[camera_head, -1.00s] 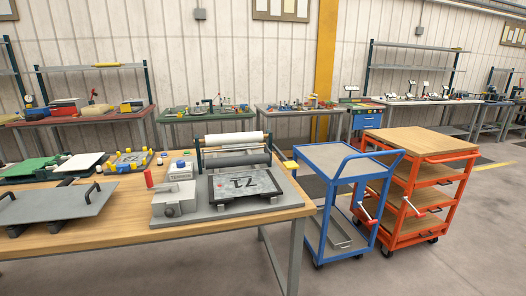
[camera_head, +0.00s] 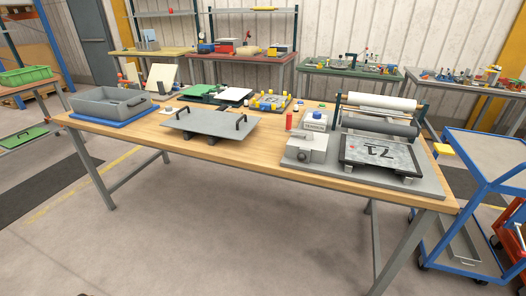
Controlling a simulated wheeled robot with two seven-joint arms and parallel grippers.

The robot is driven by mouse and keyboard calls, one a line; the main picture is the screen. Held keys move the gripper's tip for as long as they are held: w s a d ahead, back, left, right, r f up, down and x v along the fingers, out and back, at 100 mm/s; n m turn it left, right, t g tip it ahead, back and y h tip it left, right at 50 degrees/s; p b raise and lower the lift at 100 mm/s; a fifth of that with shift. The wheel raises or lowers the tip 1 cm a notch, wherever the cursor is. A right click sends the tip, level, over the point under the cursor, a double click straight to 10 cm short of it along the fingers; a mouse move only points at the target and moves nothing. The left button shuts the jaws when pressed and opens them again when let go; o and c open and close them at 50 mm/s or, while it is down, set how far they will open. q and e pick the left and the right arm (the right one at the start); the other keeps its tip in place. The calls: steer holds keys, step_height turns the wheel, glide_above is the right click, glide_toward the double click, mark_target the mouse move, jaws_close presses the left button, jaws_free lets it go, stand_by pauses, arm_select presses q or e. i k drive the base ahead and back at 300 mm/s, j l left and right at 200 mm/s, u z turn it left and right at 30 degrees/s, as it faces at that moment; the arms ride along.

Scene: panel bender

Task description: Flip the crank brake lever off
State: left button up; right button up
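The panel bender stands on a grey base plate (camera_head: 425,187) at the right end of the wooden table. It has a white roller (camera_head: 382,101), a dark roller (camera_head: 375,126) and a dark-framed panel (camera_head: 381,153) marked 71. A grey box (camera_head: 305,155) sits at its left front. A red upright grip (camera_head: 289,121) shows at the box's left; it may be the brake lever, but I cannot tell its setting. A yellow grip (camera_head: 442,149) sticks out at the bender's right end. Neither of my grippers is in view.
A grey plate with two handles (camera_head: 208,125) and a grey bin on a blue mat (camera_head: 115,122) share the wooden table (camera_head: 240,157). A blue cart (camera_head: 480,150) stands close to the right. The floor in front is clear.

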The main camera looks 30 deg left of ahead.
mark_target(301, 157)
steer(key=u, duration=0.6)
steer(key=i+l+u, duration=0.2)
steer(key=i+l, duration=0.15)
steer(key=i, duration=0.1)
